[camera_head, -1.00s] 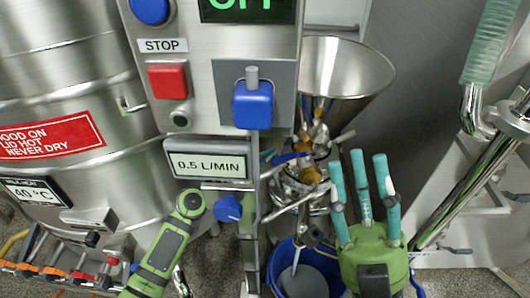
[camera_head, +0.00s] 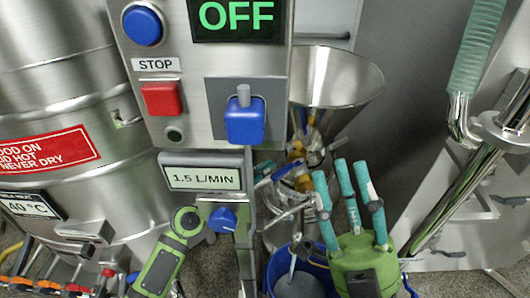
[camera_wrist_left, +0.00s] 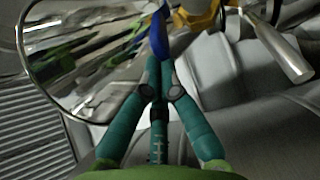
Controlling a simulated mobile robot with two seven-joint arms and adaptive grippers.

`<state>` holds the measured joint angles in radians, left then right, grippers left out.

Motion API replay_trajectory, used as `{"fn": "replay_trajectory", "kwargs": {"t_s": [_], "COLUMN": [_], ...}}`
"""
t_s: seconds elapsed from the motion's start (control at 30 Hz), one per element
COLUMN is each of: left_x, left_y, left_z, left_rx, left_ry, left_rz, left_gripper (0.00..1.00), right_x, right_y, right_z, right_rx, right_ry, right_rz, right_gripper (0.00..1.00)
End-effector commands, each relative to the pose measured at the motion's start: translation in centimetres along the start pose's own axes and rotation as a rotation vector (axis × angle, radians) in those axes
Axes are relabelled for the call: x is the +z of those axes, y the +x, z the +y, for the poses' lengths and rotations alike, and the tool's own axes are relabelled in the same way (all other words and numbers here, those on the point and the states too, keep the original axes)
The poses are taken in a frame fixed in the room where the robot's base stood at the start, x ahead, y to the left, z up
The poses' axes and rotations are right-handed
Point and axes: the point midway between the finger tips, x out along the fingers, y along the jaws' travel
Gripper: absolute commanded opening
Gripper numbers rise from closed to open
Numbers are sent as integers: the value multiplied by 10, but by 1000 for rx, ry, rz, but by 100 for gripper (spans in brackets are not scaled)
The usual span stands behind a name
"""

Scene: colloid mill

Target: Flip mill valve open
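The mill's steel hopper (camera_head: 335,85) stands behind the control panel. Below it, a blue valve lever (camera_head: 284,171) lies near brass-coloured fittings; it also shows in the left wrist view (camera_wrist_left: 158,36). My left gripper is mostly hidden behind the panel, with teal finger (camera_head: 264,168) showing near the lever. In the left wrist view its teal fingers (camera_wrist_left: 160,68) are drawn together, with their tips at the lower end of the blue lever. Whether they touch it is unclear. My right gripper (camera_head: 348,185) is open and empty, its teal fingers spread, right of the mill's lower body.
The control panel (camera_head: 190,110) reads OFF, with a red STOP button (camera_head: 162,99) and blue switch (camera_head: 245,120). A flow display (camera_head: 202,178) reads 1.5 L/MIN above a blue knob (camera_head: 223,220). A blue bucket (camera_head: 272,270) stands below. A steel tank (camera_head: 60,100) stands left.

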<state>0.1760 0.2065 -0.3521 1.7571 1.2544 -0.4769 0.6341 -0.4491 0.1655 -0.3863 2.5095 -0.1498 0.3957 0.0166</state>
Motion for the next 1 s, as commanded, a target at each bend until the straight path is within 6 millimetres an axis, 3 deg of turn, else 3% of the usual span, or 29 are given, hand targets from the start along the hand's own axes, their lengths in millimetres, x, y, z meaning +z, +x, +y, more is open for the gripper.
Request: {"fn": "replay_trajectory", "kwargs": {"t_s": [0.2,0.4,0.8,0.83,0.9,0.93,1.0], "left_x": [0,0,-1,-1,-1,-2,-6], "left_y": [0,0,0,0,0,-1,-4], "left_z": [45,74,83,83,82,82,81], "left_rx": [6,4,0,0,2,5,18], "left_ry": [4,0,-1,-1,1,3,17], "left_rz": [1,1,3,3,6,10,32], "left_gripper": [0,0,0,0,0,0,0], "right_x": [0,0,0,0,0,0,1], "right_y": [0,0,0,0,0,0,-1], "right_z": [0,0,0,0,0,0,0], "right_rx": [0,1,1,1,1,1,1], "right_ry": [0,0,0,0,0,0,0], "right_rz": [1,1,1,1,1,1,1], "right_gripper": [40,40,40,36,8,0,0]}}
